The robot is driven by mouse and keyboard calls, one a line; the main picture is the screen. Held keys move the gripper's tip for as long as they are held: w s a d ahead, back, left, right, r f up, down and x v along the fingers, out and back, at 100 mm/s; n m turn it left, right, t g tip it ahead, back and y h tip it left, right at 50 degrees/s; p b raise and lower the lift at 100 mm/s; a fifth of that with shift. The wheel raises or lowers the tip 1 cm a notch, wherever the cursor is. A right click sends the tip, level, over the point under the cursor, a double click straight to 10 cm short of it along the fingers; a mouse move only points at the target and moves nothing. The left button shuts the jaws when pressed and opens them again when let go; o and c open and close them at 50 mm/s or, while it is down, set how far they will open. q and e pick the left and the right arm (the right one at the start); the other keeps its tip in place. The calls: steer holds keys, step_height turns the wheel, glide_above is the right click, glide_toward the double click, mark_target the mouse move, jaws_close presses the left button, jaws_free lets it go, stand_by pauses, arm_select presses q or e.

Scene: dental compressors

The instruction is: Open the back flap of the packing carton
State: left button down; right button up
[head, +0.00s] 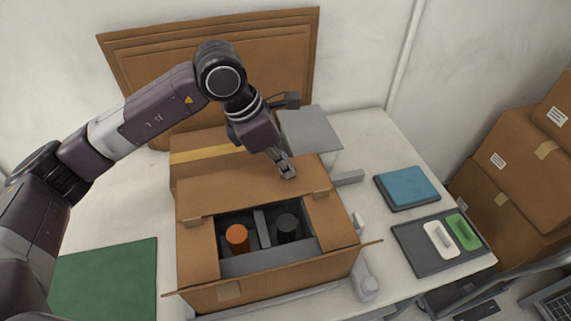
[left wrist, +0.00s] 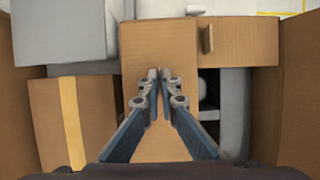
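The packing carton (head: 290,288) stands on the pale table. Its back flap (head: 235,190) lies flat over the rear of the opening; it also shows in the left wrist view (left wrist: 160,35) as a brown strip under the fingers. In the front part of the opening are an orange-topped cylinder (head: 237,236), a dark cylinder (head: 288,226) and a grey divider. My left gripper (head: 288,174) points down at the rear right part of the back flap. In the left wrist view its fingertips (left wrist: 158,74) are nearly together with nothing seen between them; contact cannot be told. My right gripper is out of view.
Behind the carton is a taped brown box (head: 205,156), with a grey panel (head: 311,130) to its right. A green mat (head: 108,278) lies left. A blue pad (head: 407,186) and a dark tray (head: 408,248) lie right. Stacked cartons (head: 510,190) stand beyond the table.

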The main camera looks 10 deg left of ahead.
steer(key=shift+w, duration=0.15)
arm_select(q)
steer(key=shift+w+r, duration=0.1)
steer(key=shift+r, duration=0.05)
steer(key=shift+w+a+r+n+g+h, duration=0.15)
steer(key=shift+w+r+g+h, duration=0.1)
steer(key=shift+g, duration=0.35)
steer(key=shift+w+a+r+n+g+h, duration=0.15)
steer(key=shift+w+r+g+h, duration=0.1)
steer(key=shift+g, duration=0.35)
steer(key=shift+w+a+r+n+g+h, duration=0.25)
steer(key=shift+w+g+h, duration=0.2)
steer(key=shift+g, duration=0.45)
steer(key=shift+w+a+r+n+g+h, duration=0.15)
steer(key=shift+w+r+g+h, duration=0.25)
steer(key=shift+g, duration=0.5)
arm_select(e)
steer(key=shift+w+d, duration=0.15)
arm_select(q)
steer(key=shift+w, duration=0.1)
